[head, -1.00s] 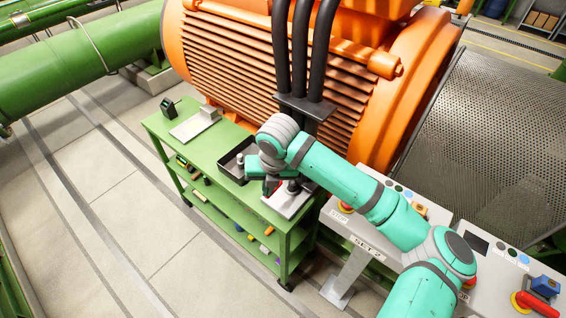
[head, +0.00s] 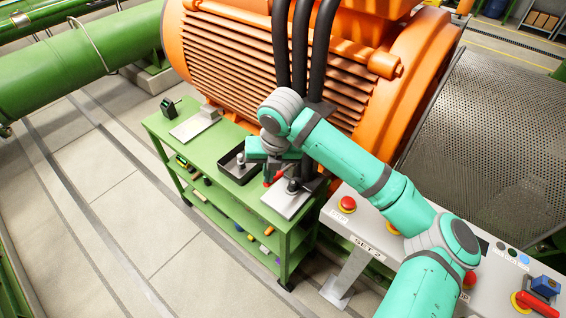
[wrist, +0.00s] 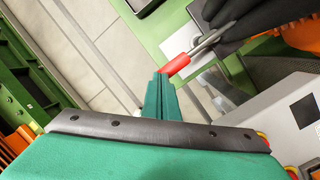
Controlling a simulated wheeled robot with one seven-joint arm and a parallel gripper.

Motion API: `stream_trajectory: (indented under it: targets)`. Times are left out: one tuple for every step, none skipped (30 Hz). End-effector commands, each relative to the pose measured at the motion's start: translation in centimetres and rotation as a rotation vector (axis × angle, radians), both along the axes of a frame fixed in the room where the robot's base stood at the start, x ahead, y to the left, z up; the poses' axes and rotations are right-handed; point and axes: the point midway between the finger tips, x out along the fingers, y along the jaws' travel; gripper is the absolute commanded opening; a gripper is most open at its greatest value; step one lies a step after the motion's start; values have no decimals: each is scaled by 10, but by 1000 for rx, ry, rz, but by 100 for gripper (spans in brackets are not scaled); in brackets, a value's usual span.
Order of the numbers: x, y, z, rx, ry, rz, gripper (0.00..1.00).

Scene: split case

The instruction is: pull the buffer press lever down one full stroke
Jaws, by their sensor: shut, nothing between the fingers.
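The buffer press has a pale base plate (head: 284,203) at the near right end of the green cart top. Part of its dark column shows above the plate. Its lever shows in the wrist view as a metal rod (wrist: 210,42) with a red grip (wrist: 177,65); in the head view the red grip (head: 273,179) is mostly covered by my wrist. My gripper (wrist: 161,78) is shut and empty. Its fingertips are right at the free end of the red grip; I cannot tell whether they touch it.
A black tray (head: 233,178) sits beside the press on the cart, and a flat plate with a block (head: 200,122) lies farther left. A grey control console (head: 352,222) with red buttons stands close on the right. The orange motor (head: 240,70) rises behind.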

Motion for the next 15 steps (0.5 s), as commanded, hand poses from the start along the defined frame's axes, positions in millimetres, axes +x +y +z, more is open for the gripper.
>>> stream_trajectory:
  targets:
    - [1, 0, 4, 0, 0, 0, 0]
    - [1, 0, 5, 0, 1, 0, 0]
    - [1, -1, 8, 0, 1, 1, 0]
    - [1, -1, 10, -1, 2, 1, 0]
    - [2, -1, 12, -1, 2, 1, 0]
    - [2, -1, 15, -1, 1, 1, 0]
    - [2, -1, 17, -1, 1, 1, 0]
    - [3, -2, 19, -1, 0, 1, 0]
    - [3, -2, 22, -1, 0, 1, 0]
    - [3, -2, 24, 0, 0, 1, 0]
    - [4, -2, 26, 0, 1, 1, 0]
    - [4, -2, 28, 0, 1, 1, 0]
    - [4, -3, 30, 0, 1, 1, 0]
    - [5, -3, 32, 0, 2, 1, 0]
    - [5, -3, 35, 0, 2, 1, 0]
